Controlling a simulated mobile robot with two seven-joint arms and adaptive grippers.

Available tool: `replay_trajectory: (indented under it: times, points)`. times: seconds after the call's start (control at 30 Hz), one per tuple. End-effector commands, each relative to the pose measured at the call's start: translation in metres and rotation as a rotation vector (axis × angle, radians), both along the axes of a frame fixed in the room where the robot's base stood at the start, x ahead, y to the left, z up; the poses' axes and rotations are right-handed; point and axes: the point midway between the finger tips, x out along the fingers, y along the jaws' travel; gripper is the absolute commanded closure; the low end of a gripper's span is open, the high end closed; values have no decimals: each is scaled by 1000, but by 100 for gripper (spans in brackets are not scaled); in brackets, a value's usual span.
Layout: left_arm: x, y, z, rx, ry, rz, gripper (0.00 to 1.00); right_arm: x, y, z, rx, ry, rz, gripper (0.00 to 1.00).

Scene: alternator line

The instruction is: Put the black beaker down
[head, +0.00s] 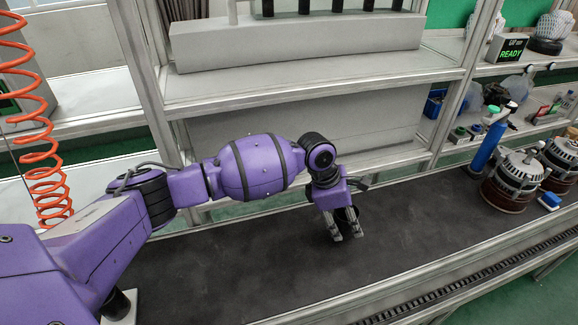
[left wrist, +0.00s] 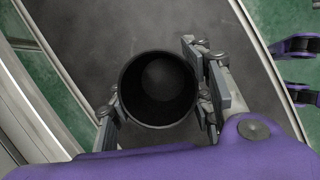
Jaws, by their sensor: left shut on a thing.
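The black beaker (left wrist: 158,92) is between the fingers of my left gripper in the left wrist view, with its round open mouth facing the camera. It looks empty and dark inside. My left gripper (head: 346,226) is shut on the beaker, fingers pointing down over the dark belt surface (head: 250,262). In the head view the beaker is mostly hidden behind the fingers and looks dark against the belt. I cannot tell whether its base touches the belt.
Two alternators (head: 516,180) (head: 564,158) stand at the right end of the belt, beside a blue bottle (head: 488,146) and a small blue block (head: 549,201). A grey metal shelf (head: 310,82) rises behind the belt. The belt around my left gripper is clear.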

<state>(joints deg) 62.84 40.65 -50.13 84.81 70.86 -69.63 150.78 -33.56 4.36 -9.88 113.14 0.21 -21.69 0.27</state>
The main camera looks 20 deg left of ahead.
Motion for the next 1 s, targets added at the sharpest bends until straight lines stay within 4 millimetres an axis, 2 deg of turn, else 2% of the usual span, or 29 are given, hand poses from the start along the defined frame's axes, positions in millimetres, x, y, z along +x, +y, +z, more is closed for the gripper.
replay_trajectory:
  times: [0.1,0.17,0.53,0.57,0.67,0.7,1.0]
  points:
    - [-1,0,-23,1,4,-1,81,-5,-3,-7,-4,12,-2,60]
    - [0,0,-29,0,2,0,81,-6,-4,-8,-7,13,-3,60]
    - [0,0,-31,-1,-2,-1,81,-6,-7,-6,-13,10,3,60]
    - [1,0,-31,-1,-2,-1,51,-6,-7,-7,-13,11,3,60]
    - [0,0,-31,0,-1,-1,38,-7,-6,-7,-13,13,8,60]
    - [0,0,-31,0,-1,-1,34,-7,-6,-7,-12,14,8,60]
    - [0,0,-31,0,-1,-1,34,-8,-4,-9,-9,17,9,60]
